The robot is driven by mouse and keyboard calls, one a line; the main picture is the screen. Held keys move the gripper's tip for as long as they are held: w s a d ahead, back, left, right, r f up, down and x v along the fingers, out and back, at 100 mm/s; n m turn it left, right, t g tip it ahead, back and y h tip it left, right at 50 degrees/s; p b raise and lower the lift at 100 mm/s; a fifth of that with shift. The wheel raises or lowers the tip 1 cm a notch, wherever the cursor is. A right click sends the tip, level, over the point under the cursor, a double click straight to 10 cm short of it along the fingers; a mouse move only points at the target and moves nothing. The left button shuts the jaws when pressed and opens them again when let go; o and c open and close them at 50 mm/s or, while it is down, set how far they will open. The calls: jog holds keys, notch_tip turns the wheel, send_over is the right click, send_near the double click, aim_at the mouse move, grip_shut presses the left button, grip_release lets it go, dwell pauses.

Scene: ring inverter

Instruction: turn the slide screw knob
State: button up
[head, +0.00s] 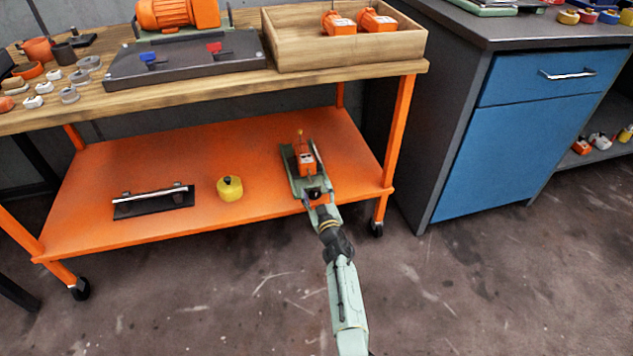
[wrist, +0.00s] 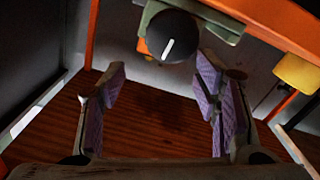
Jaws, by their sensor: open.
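The slide screw knob (wrist: 166,36) is a round black knob with a white line, at the top middle of the wrist view. It sits at the end of a pale green slide (head: 295,178), which lies on the lower orange shelf in the head view and carries an orange device (head: 304,155). My gripper (wrist: 163,72) is open, with purple pads on either side of an empty gap. The knob shows beyond the fingertips, towards the top of the gap; I see no contact. In the head view my gripper (head: 315,194) is at the slide's front end, too small to make out clearly.
A yellow round thing (head: 230,188) and a black plate with a metal bar (head: 153,201) lie on the orange shelf (head: 110,165), left of the slide. The wooden tabletop (head: 235,84) is above. An orange leg (head: 399,130) and a blue cabinet (head: 510,140) stand to the right.

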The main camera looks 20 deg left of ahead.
notch_tip(320, 180, up, 7)
dwell(0.4)
dwell(0.4)
